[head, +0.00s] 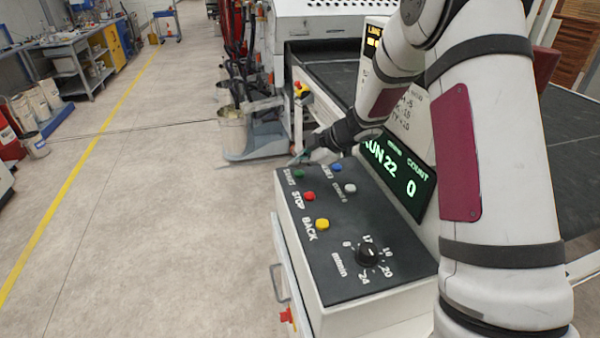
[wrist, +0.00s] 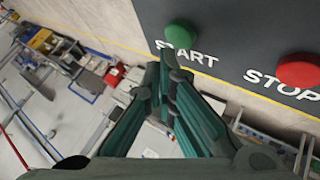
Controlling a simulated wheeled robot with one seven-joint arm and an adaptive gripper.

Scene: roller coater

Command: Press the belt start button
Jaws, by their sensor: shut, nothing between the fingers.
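The green start button (head: 299,174) sits at the far left corner of the dark control panel (head: 325,260). In the wrist view the green button (wrist: 180,33) stands above the label START. My gripper (head: 300,158) is shut and empty, by the panel's far edge close to the green button. I cannot tell the exact gap in depth.
The red stop button (head: 309,196), yellow back button (head: 322,224), blue button (head: 336,167) and white button (head: 350,188) are close by. A black dial (head: 367,254) sits nearer. A display (head: 400,175) stands right of the panel.

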